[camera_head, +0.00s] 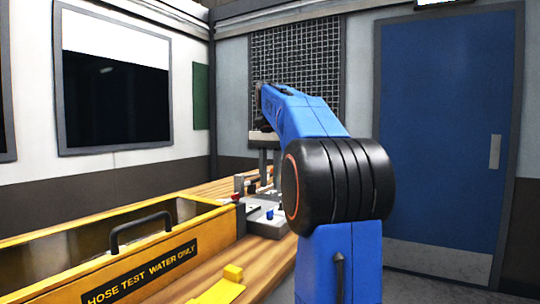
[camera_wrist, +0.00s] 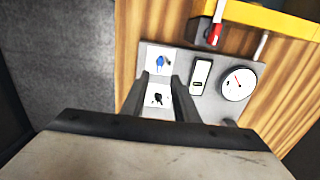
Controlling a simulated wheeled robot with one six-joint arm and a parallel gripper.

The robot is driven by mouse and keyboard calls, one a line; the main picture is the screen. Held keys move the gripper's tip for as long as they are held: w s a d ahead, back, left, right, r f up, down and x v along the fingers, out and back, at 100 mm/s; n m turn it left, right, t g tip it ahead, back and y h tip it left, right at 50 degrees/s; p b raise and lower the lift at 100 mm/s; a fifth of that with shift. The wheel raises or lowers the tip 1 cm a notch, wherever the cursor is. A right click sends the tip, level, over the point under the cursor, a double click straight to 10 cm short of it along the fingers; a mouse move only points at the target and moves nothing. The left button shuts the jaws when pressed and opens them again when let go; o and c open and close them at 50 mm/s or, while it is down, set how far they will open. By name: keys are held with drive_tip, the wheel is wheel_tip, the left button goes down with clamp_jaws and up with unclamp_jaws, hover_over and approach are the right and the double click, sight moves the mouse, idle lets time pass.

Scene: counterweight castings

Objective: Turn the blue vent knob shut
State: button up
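A black knob (camera_wrist: 157,99) is on the same panel, nearer my gripper's base in the picture. My gripper (camera_wrist: 160,77) is open and empty, its two fingers apart. The blue knob appears just beyond the fingertips, and the black knob appears between the fingers. In the head view my gripper (camera_head: 270,182) hangs above the panel, apart from it.
A round gauge (camera_wrist: 238,84) and a narrow white-faced plate (camera_wrist: 201,75) share the panel. A red-handled valve (camera_wrist: 215,35) stands beside the yellow trough (camera_head: 150,262).

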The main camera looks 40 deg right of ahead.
wheel_tip(320, 180, up, 8)
idle(0.4)
idle(0.5)
